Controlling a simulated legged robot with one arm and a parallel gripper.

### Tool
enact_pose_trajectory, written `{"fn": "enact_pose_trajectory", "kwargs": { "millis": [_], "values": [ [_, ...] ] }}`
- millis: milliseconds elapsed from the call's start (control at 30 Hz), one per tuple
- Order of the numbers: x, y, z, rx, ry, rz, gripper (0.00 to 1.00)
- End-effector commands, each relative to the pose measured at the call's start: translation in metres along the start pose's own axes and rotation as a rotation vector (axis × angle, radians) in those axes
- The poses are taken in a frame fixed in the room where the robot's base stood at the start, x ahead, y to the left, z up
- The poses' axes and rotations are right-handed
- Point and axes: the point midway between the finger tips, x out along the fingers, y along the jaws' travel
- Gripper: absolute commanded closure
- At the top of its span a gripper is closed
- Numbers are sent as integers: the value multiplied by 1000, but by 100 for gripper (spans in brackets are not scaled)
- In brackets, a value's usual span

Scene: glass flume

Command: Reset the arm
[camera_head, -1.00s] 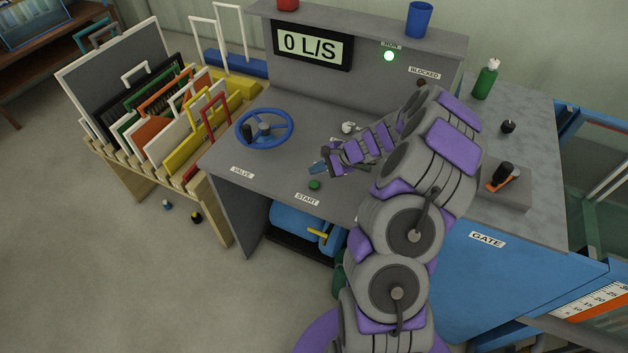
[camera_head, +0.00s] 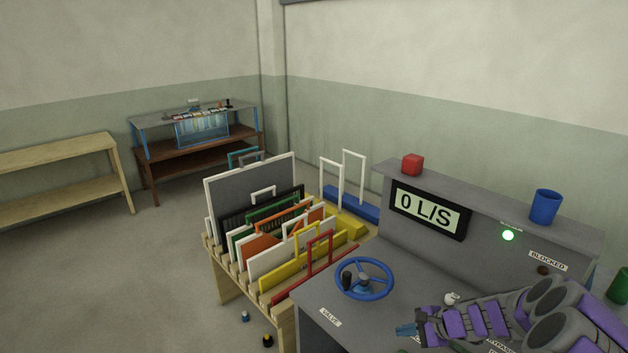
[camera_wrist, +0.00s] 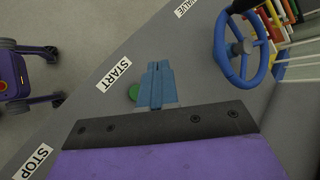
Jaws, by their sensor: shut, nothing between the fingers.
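My gripper (camera_head: 405,329) is over the grey control console (camera_head: 318,292), at the lower right of the head view. Its blue fingers are together and empty. In the wrist view my gripper (camera_wrist: 155,70) points toward the console top, with the green start button (camera_wrist: 134,92) just left of the fingers and partly behind them. The START label (camera_wrist: 114,73) lies left of that button. My purple and grey arm fills the lower right corner of the head view.
A blue valve wheel (camera_head: 364,279) stands on the console, left of my gripper. The display (camera_head: 429,209) reads 0 L/S, and a green lamp (camera_head: 508,235) is lit. A red block (camera_head: 413,164) and blue cup (camera_head: 545,206) sit on the upper ledge. A wooden rack (camera_head: 227,281) holds several framed panels.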

Motion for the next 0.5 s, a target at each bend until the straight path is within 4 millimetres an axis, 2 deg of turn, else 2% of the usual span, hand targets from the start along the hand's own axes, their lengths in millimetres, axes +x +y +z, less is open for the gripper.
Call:
{"fn": "enact_pose_trajectory", "kwargs": {
  "millis": [100,200,300,367,500],
  "values": [
    [-3,-9,54,-131,-48,50,100],
    [-9,-10,104,-258,-91,107,100],
    [-16,-2,149,-380,-128,170,100],
    [-21,5,172,-451,-144,210,100],
    [-38,29,222,-609,-180,308,100]
  ]
}}
